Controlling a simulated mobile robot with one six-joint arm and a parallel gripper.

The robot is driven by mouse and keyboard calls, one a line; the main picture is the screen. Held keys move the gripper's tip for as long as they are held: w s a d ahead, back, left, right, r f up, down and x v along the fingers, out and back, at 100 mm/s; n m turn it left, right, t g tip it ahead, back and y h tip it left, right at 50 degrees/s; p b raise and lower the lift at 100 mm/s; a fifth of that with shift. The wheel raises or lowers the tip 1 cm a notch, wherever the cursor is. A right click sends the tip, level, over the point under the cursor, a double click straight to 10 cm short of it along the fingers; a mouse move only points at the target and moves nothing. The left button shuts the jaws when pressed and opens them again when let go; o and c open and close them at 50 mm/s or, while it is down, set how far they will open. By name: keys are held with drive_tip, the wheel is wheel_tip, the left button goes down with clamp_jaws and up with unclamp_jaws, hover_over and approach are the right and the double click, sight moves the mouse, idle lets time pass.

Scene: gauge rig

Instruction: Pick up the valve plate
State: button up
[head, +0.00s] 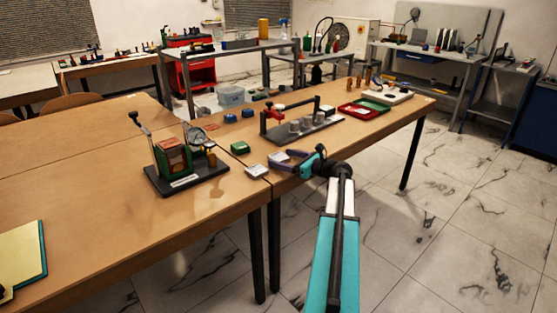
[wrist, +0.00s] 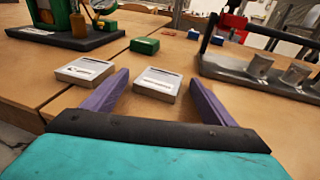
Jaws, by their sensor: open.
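Two small pale square plates with printed labels lie flat on the wooden table. The right plate (wrist: 158,86) is straight ahead between the purple fingers of my gripper (wrist: 159,77) in the wrist view. The left plate (wrist: 85,70) lies just outside the left finger. In the head view the left plate (head: 257,170) sits near the table's front edge, and my gripper (head: 284,159) is beside it. The labels are too small to read, so I cannot tell which is the valve plate. My gripper is open and holds nothing. I cannot tell whether the fingers touch the table.
A green block (wrist: 145,46) lies behind the plates. A dark rig with grey cylinders (head: 300,128) stands to the right. A green device on a black base (head: 187,175) stands to the left. Red (head: 362,110) and green trays lie farther right.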

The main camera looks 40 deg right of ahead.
sight(285, 159)
drive_tip(key=c, duration=1.4)
drive_tip(key=shift+o, duration=0.2)
drive_tip(key=shift+r, duration=0.1)
drive_tip(key=shift+r, duration=0.8)
wheel_tip(285, 159, up, 2)
drive_tip(key=shift+r+p, duration=0.1)
drive_tip(key=shift+p, duration=0.35)
drive_tip(key=s+a, duration=0.1)
drive_tip(key=s, duration=0.6)
drive_tip(key=s+a+r+p, duration=0.1)
drive_tip(key=s+a, duration=0.1)
drive_tip(key=s, duration=0.6)
drive_tip(key=shift+s+a, duration=0.3)
